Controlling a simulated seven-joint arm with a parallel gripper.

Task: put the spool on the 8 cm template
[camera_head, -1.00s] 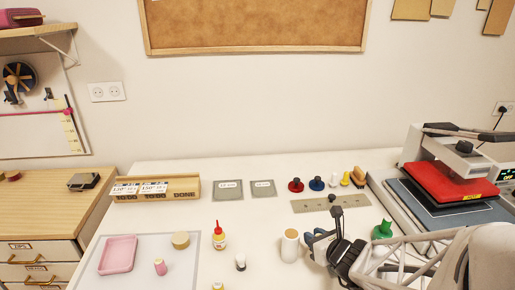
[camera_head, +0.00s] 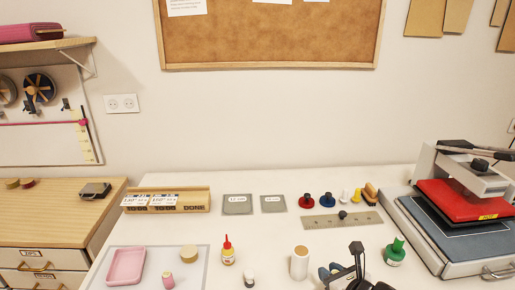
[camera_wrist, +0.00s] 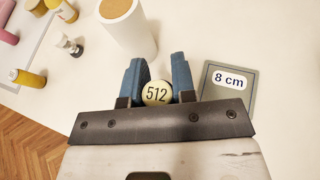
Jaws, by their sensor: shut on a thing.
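My gripper (camera_wrist: 158,75) has two blue fingers shut on a small round cream-topped thing marked 512, which I take to be the spool (camera_wrist: 156,93). Its sides are mostly hidden by the fingers and the dark gripper body. The 8 cm template (camera_wrist: 226,97), a grey square plate with a white label, lies on the table just right of my gripper in the wrist view. The spool appears beside the template, not over it. In the head view my gripper (camera_head: 333,272) is at the bottom edge; the spool and 8 cm template cannot be made out there.
A white cylinder with a tan top (camera_wrist: 130,32) stands close to the fingers; it also shows in the head view (camera_head: 299,265). A small black-and-white piece (camera_head: 249,279), a red-tipped bottle (camera_head: 228,256) and a green-topped piece (camera_head: 395,253) stand around. Two other templates lie farther back.

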